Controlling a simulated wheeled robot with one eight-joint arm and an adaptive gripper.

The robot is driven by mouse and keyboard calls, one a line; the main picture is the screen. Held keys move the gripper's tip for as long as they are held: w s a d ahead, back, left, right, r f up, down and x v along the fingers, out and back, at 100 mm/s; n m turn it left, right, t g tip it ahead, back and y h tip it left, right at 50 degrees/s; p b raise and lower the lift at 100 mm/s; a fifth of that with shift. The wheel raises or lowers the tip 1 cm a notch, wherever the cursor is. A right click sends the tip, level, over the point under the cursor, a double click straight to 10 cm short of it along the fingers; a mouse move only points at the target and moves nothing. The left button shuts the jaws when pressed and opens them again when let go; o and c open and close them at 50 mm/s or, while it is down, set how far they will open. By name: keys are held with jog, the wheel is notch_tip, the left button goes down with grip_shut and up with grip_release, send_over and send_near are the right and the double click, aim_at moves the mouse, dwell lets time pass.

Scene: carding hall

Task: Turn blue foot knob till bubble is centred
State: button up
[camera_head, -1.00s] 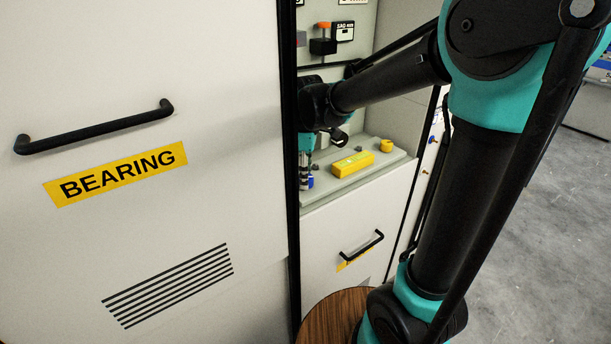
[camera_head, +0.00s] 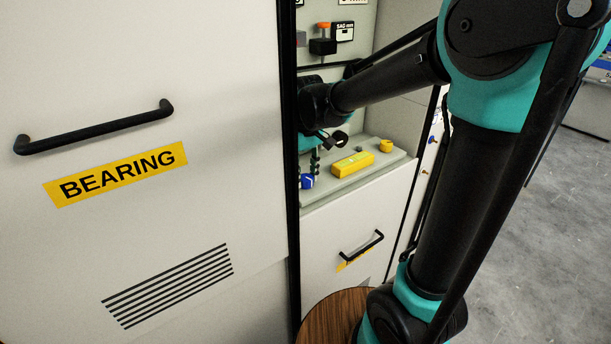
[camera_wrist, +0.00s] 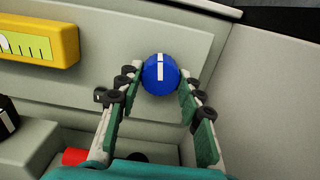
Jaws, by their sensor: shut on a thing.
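The blue foot knob (camera_head: 307,182) is at the front left of the grey plate. In the wrist view the blue knob (camera_wrist: 160,74) shows a white line across its top, pointing nearly straight up the picture. My gripper (camera_wrist: 161,79) is shut on it, one finger at each side. In the head view my gripper (camera_head: 314,164) is partly hidden by my wrist. The yellow level (camera_head: 353,164) lies on the plate to the knob's right. In the wrist view the level (camera_wrist: 45,58) is cut off at the left; a pale round bubble shows at that edge, so its centring cannot be told.
A yellow round knob (camera_head: 386,146) sits on the plate behind the level. The large white BEARING door (camera_head: 220,60) stands close left of my gripper. A drawer front with a black handle (camera_head: 362,250) is below the plate. Grey walls enclose the recess.

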aim_at(307, 177)
jog(key=m, duration=0.5)
jog(key=shift+m, duration=0.3)
jog(key=shift+d+m, duration=0.1)
jog(key=shift+m, duration=2.1)
jog(key=o, duration=1.2)
jog(key=shift+c, duration=0.2)
jog(key=shift+r, duration=0.1)
notch_tip(307, 177, up, 12)
